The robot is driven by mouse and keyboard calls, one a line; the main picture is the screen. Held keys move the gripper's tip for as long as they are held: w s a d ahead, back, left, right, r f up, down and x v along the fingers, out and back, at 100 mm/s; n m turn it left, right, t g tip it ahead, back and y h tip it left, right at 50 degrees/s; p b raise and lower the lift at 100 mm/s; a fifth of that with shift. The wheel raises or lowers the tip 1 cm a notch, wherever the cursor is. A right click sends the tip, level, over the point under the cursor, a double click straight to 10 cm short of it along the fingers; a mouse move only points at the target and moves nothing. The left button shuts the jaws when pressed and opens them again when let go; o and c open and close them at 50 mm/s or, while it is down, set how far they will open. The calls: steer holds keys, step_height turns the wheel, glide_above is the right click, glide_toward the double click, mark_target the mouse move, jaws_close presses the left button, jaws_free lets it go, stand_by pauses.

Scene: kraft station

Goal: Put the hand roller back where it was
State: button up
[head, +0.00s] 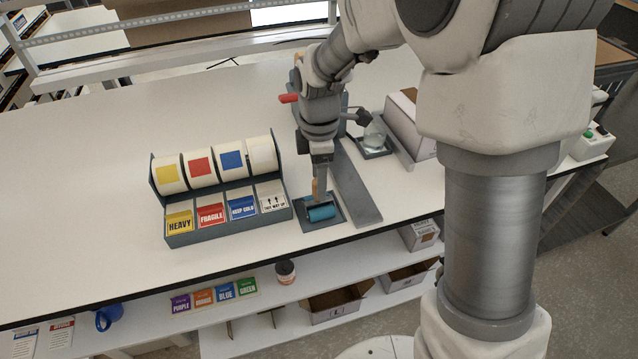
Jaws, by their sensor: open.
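The hand roller (321,212) has a blue cylinder and a tan handle. Its blue cylinder rests on a small dark grey pad (309,225) near the table's front edge, and the handle points up toward my gripper. My gripper (320,178) points down above the pad, with its fingers at the top of the handle. It is open. Whether the fingers touch the handle is too small to tell.
A label dispenser (228,215) with several rolls stands left of the pad. A grey plate (358,190) lies just to its right. The table (80,220) is clear at the left.

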step_height(320, 180, up, 10)
steer(key=s+d+r+m+t, duration=0.2)
steer(key=s+d+m, duration=0.4)
steer(key=s+m, duration=0.3)
steer(key=s+d+r+m+t, duration=0.3)
steer(key=s+d+m, duration=0.3)
steer(key=s+m, duration=0.3)
steer(key=shift+s+d+r+m+t, duration=0.2)
steer(key=shift+s+r+m+t, duration=0.15)
steer(key=shift+r+m, duration=0.45)
